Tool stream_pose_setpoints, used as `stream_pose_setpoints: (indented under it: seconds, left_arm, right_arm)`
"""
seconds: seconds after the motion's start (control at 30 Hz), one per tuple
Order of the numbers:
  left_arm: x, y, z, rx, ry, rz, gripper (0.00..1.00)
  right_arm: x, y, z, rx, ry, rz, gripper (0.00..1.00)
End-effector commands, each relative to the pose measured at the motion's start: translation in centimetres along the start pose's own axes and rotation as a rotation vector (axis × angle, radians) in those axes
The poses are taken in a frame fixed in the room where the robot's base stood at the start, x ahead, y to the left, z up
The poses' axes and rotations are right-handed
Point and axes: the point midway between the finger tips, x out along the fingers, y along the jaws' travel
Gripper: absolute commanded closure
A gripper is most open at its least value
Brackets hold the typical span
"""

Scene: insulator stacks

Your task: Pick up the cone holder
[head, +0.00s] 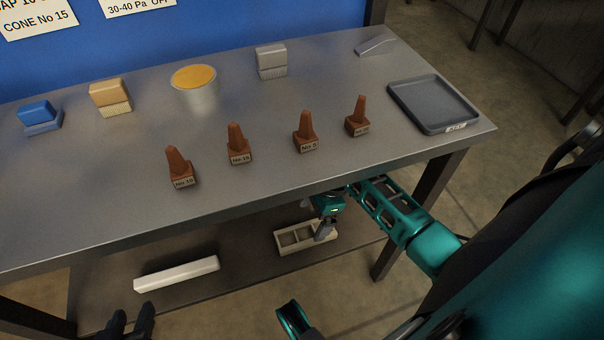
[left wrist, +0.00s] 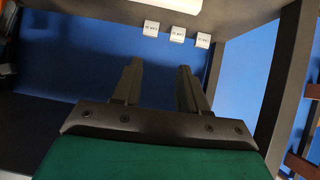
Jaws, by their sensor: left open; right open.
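The cone holder is probably the cream rack with square compartments (head: 290,248) on the lower shelf, below the table's front edge. My right gripper (head: 325,231) is open at the rack's right end and hides part of it. I cannot tell whether its fingers touch the rack. My left gripper (head: 131,322) is open and empty at the bottom left, in front of the shelf. Its two dark fingers also show apart in the left wrist view (left wrist: 160,88). Several brown cones stand on the tabletop, including a left one (head: 180,168) and a right one (head: 358,117).
A white bar (head: 177,274) lies on the lower shelf left of the rack. The grey tabletop (head: 330,75) holds a yellow-topped cup (head: 197,93), blocks and a dark tray (head: 405,92). A table leg (head: 392,245) stands right of the rack.

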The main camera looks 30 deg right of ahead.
Motion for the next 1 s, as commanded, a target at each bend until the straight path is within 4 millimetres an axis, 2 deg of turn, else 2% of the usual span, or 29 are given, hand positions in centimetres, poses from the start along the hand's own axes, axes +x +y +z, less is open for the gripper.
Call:
stream_pose_setpoints:
  seconds: [0.37,0.7,1.0]
  left_arm:
    - [0.9,0.7,0.9,-0.01,0.0,0.016,0.57]
    - [0.9,1.0,0.0,-0.011,0.013,0.023,0.57]
    - [0.9,0.8,0.1,-0.01,0.013,0.021,0.57]
  right_arm:
    - [4.9,0.6,0.4,0.003,-0.003,-0.001,0.06]
    - [5.3,0.6,0.4,0.0,0.0,-0.002,0.07]
    - [5.3,0.6,0.4,0.0,0.0,-0.001,0.36]
